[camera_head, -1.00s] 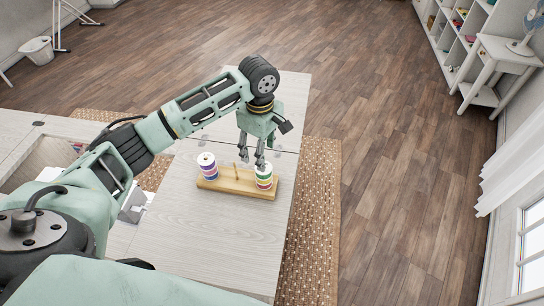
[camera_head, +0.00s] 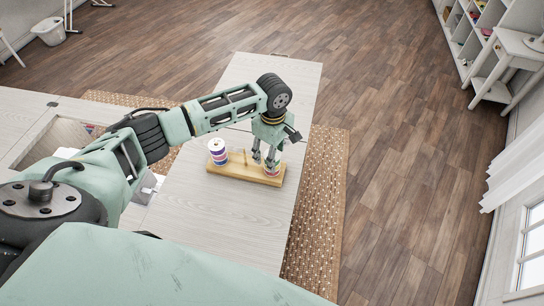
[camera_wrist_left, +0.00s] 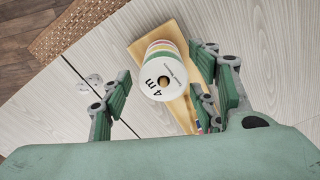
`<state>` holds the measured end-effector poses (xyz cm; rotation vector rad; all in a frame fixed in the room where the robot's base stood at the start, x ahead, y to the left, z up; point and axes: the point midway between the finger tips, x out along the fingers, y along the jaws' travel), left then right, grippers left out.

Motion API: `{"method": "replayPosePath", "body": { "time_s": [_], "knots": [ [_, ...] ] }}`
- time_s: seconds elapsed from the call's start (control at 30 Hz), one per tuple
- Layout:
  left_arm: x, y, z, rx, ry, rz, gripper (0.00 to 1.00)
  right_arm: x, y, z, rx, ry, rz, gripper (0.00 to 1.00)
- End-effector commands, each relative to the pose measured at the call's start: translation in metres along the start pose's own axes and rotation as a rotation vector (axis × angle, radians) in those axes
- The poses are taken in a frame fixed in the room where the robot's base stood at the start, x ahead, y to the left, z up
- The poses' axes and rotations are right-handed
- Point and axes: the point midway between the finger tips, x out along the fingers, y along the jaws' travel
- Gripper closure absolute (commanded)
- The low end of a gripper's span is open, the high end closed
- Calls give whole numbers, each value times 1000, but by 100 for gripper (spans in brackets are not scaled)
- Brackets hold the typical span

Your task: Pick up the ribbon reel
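A wooden stand (camera_head: 235,170) on the light wood table holds a ribbon reel at each end and a bare peg between them. The right-end ribbon reel (camera_head: 272,169) is partly hidden by my left gripper (camera_head: 265,160). In the left wrist view, a reel with a white "4 m" top (camera_wrist_left: 160,78) and coloured bands shows between the spread fingers of my left gripper (camera_wrist_left: 160,88). The gripper is open, and clear gaps show beside the reel. The left-end reel (camera_head: 217,151) has a white top and purple and red bands. My right gripper is out of view.
The table (camera_head: 235,225) is bare in front of the stand. Its right edge is close to the stand's right end. A woven rug (camera_head: 318,210) lies on the floor beyond that edge. An open compartment (camera_head: 68,135) is at the left.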

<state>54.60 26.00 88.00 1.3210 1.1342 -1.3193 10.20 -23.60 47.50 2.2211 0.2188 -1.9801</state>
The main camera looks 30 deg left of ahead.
Motion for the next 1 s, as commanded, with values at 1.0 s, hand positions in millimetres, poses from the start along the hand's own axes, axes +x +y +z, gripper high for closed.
{"method": "replayPosePath", "body": {
  "time_s": [1.0],
  "knots": [
    [-35,2,0,0,-2,5,84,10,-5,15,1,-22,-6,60]
  ]
}}
